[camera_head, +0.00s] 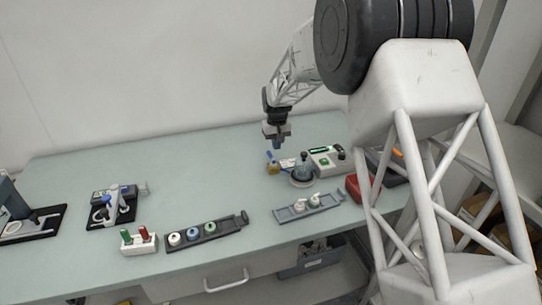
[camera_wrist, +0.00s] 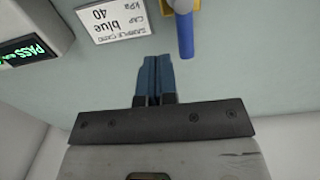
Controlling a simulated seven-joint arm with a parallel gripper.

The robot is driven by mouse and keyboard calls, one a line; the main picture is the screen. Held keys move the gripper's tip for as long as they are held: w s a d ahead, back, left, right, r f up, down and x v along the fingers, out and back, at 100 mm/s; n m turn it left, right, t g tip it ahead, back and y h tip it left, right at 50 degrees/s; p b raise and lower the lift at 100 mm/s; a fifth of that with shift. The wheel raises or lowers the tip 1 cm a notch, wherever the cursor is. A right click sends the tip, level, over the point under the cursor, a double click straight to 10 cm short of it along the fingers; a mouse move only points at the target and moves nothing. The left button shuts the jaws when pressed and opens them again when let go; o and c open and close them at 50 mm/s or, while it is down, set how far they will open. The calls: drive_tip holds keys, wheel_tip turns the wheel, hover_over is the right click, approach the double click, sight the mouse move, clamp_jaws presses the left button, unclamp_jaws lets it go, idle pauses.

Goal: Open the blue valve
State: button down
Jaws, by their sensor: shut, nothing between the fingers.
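The blue valve has a blue lever handle (camera_head: 269,155) on a yellow body (camera_head: 273,168) and stands near the back right of the table. In the wrist view its blue handle (camera_wrist: 185,35) points toward the camera side, just right of my fingertips, with only a bit of the yellow body (camera_wrist: 196,5) at the top edge. My gripper (camera_head: 277,147) is above the table close to the valve. In the wrist view my gripper's blue fingers (camera_wrist: 155,62) are together and empty, apart from the handle in the picture. I cannot tell the height gap.
A card (camera_wrist: 115,18) reading blue and 40 lies beside the valve. A tester with a green display (camera_head: 327,160) reading PASS and a domed fixture (camera_head: 303,173) stand right of the valve. Trays of caps (camera_head: 238,221) lie nearer the front. The table's middle back (camera_head: 180,155) is clear.

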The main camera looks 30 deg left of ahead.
drive_tip(key=shift+f, duration=0.95)
drive_tip(key=shift+f, duration=0.65)
drive_tip(key=shift+s+a, duration=0.35)
drive_tip(key=shift+a, duration=0.4)
idle(0.3)
drive_tip(key=shift+s+a, duration=0.15)
drive_tip(key=shift+a, duration=0.05)
idle(0.3)
drive_tip(key=shift+s+a, duration=0.7)
drive_tip(key=shift+s, duration=0.1)
idle(1.0)
